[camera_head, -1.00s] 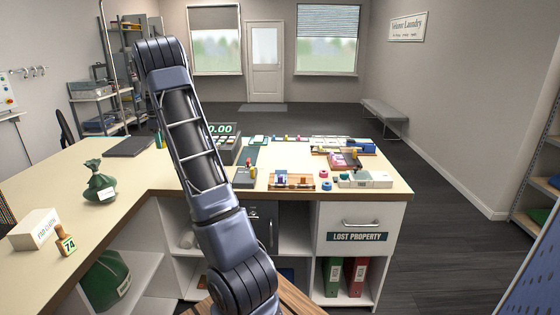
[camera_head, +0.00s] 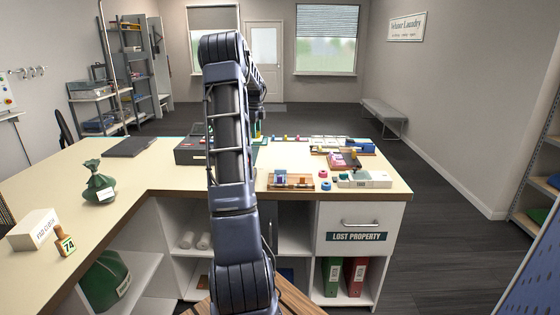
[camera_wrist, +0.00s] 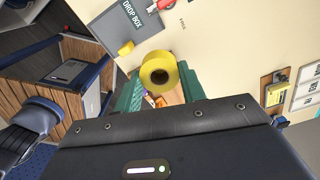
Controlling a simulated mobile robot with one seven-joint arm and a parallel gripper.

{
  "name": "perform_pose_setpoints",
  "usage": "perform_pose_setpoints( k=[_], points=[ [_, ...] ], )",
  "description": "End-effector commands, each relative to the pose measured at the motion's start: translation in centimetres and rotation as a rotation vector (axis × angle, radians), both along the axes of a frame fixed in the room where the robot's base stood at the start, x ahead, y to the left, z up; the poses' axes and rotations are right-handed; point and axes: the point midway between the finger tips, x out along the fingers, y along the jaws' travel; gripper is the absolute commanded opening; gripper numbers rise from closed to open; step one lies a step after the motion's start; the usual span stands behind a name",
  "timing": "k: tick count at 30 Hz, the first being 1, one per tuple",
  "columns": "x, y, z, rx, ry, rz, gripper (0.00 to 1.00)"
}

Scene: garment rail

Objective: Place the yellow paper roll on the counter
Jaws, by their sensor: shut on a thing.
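The yellow paper roll (camera_wrist: 160,74) is held between the green fingers of my gripper (camera_wrist: 158,88) in the wrist view. Its round end with the hollow core faces the camera. The cream counter (camera_wrist: 220,45) lies beyond the roll in that view; I cannot tell the gap between them. In the head view the counter (camera_head: 45,185) runs along the left and across the middle. My arm hides the gripper and the roll there.
A dark drop box panel (camera_wrist: 128,27) shows beyond the roll. On the counter stand a dark cash register (camera_head: 190,152), a small wooden tray (camera_head: 290,182), a green sack (camera_head: 98,184) and a white box (camera_head: 33,230). The counter's left part has bare room.

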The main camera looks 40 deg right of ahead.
Motion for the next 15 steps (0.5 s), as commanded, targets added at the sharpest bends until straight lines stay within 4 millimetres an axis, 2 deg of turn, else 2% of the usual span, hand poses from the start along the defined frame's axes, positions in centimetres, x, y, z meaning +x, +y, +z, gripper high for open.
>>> perform_pose_setpoints(
  k=[1,6,15],
  points=[
    [-1.8,-1.8,0.0,0.000,0.000,-0.027,0.18],
    [-7.4,-6.8,0.0,0.001,0.000,-0.096,0.18],
    [-18.3,-14.1,0.1,0.000,-0.002,-0.219,0.18]
  ],
)
